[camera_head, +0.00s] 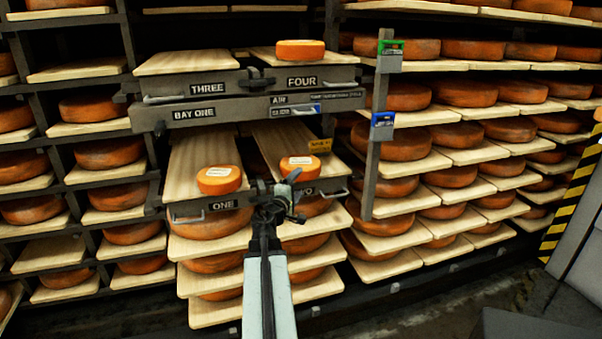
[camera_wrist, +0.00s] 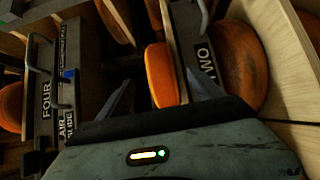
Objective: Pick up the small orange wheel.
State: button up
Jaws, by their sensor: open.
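A small orange wheel (camera_head: 300,167) with a white label lies on the pale board above the sign TWO. In the wrist view, an orange wheel (camera_wrist: 160,75), seemingly the same one, appears edge-on between my fingers. A similar small labelled wheel (camera_head: 219,180) lies on the board marked ONE, and an unlabelled-looking one (camera_head: 299,50) on the board marked FOUR. My gripper (camera_head: 290,193) is open and empty, in front of the TWO board's front edge. In the wrist view its dark fingers spread apart, one to each side of the wheel; contact is not visible.
The board marked THREE (camera_head: 187,62) is empty. The grey BAY ONE beam (camera_head: 240,112) runs above the lower boards. A grey post (camera_head: 374,150) with green and blue tags stands right of TWO. Racks of large wheels (camera_head: 463,135) fill both sides.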

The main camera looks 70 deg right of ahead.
aim_at(304, 177)
jog(key=d, duration=0.6)
jog(key=shift+d, duration=0.35)
jog(key=shift+a, duration=0.1)
grip_shut()
